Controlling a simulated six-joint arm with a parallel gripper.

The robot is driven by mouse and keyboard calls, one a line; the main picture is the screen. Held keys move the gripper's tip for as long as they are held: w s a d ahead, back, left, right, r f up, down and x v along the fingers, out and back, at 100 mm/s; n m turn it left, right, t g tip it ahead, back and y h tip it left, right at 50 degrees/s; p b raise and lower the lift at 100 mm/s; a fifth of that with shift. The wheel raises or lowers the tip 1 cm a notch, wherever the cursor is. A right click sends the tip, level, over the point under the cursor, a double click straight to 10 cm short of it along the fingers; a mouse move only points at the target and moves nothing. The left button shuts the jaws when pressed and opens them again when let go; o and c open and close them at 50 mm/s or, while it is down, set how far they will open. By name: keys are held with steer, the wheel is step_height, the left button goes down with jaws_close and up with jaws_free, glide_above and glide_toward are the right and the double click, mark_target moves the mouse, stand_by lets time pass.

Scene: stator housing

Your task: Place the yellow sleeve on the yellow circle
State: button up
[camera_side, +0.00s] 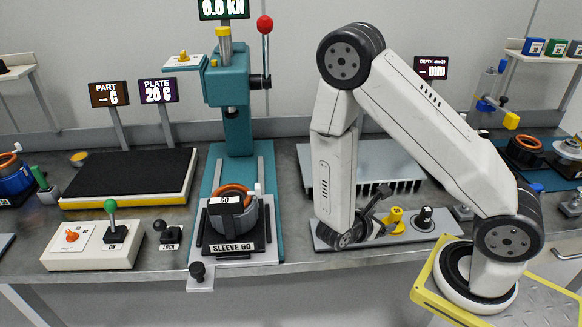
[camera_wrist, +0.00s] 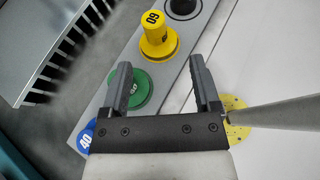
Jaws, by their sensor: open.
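The yellow sleeve (camera_side: 397,218) stands upright on a grey strip plate in front of my arm. In the wrist view the sleeve (camera_wrist: 158,38) shows a flanged base and a number on its top. My gripper (camera_side: 378,208) is open and empty, close to the left of the sleeve in the side view. In the wrist view the sleeve is just beyond the open fingertips (camera_wrist: 162,72), with no finger seen closed on it.
Green (camera_wrist: 138,92) and blue (camera_wrist: 86,137) round pieces share the strip with a black piece (camera_side: 424,218). A finned metal block (camera_side: 385,165) is behind. A lever box (camera_side: 90,243) stands left.

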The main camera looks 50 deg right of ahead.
steer(key=w+a+r+m+t+y, duration=0.5)
steer(key=a+r+m+y, duration=0.5)
steer(key=m+y, duration=0.3)
steer(key=shift+w+a+r+m, duration=0.35)
steer(key=shift+w+a+m, duration=0.4)
steer(key=shift+m, duration=0.45)
